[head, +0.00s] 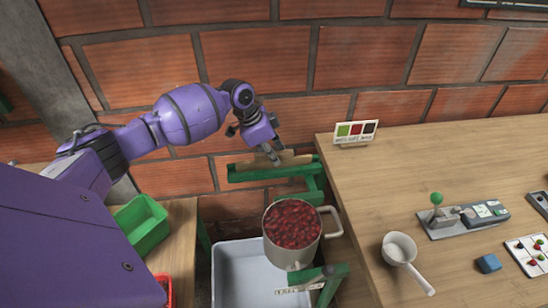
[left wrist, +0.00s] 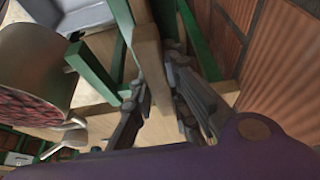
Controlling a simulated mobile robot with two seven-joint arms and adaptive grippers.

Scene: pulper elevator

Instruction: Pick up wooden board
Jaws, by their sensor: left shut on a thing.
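The wooden board (head: 294,160) is a pale, narrow piece at the top of the green frame (head: 243,174), near the brick wall. My left gripper (head: 274,155) reaches down to it from above and is shut on it. In the left wrist view the board (left wrist: 148,50) runs between the two fingers of the left gripper (left wrist: 157,82). The head view does not show clearly whether the board touches the green frame. My right gripper is not in view.
A metal pot (head: 284,253) of red berries stands right in front of the frame, over a grey bin (head: 238,262). A wooden table (head: 375,190) at right holds a small sign (head: 355,133), a white ladle (head: 399,248) and a lever box. A green bin (head: 140,225) is at left.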

